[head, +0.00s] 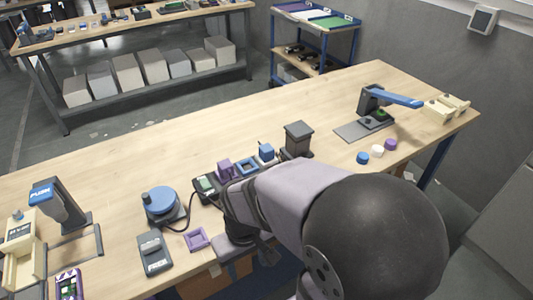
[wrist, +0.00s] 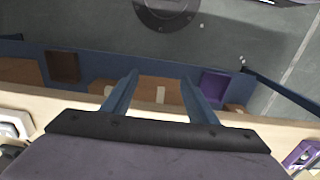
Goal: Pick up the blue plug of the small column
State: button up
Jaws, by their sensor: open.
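A small blue cube-shaped piece (head: 266,152) stands on a dark base near the table's middle in the head view. A blue square frame (head: 247,165) and a purple piece (head: 224,168) sit to its left. A dark grey column (head: 298,138) stands just right of it. A round blue cap (head: 363,158) lies farther right, beside white and purple ones. I cannot tell for certain which blue piece is the plug. My gripper (wrist: 160,76) is open and empty in the wrist view, at the table's front edge. My arm mostly hides it in the head view.
A blue-lever press (head: 385,101) stands at the right. Bins (wrist: 209,86) hang below the front edge.

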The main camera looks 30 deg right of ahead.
jog(key=w+d+r+n+p, duration=0.1)
jog(key=w+r, duration=0.1)
jog(key=w+d+r+n+h+p, duration=0.1)
jog(key=w+d+r+n+p, duration=0.1)
jog(key=w, duration=0.1)
jog(key=w+d+r+n+p, duration=0.1)
jog(key=w+d+r, duration=0.1)
jog(key=w, duration=0.1)
jog(key=shift+r+p, duration=0.25)
jog(key=shift+p, duration=0.1)
jog(key=w+d+r+n+h+p, duration=0.1)
jog(key=w+d+r+n+p, duration=0.1)
jog(key=w+d+n, duration=0.3)
jog(key=w+d+r+n+h+p, duration=0.1)
jog(key=w+d+r+n+p, duration=0.15)
jog(key=w, duration=0.45)
jog(key=n+h+p, duration=0.2)
jog(key=n, duration=0.5)
send_near(266, 147)
jog(key=x, duration=0.3)
jog(key=shift+m+p+x, duration=0.25)
jog(key=shift+p+x, duration=0.15)
jog(key=shift+x, duration=0.7)
jog(key=shift+s+d+f+y+p, duration=0.2)
jog(key=shift+f+y+p, duration=0.1)
jog(key=shift+f+p, duration=0.35)
jog(key=shift+p+x, duration=0.75)
jog(key=shift+x, duration=1.15)
jog(key=shift+w+d+r, duration=0.1)
jog(key=c, duration=1.1)
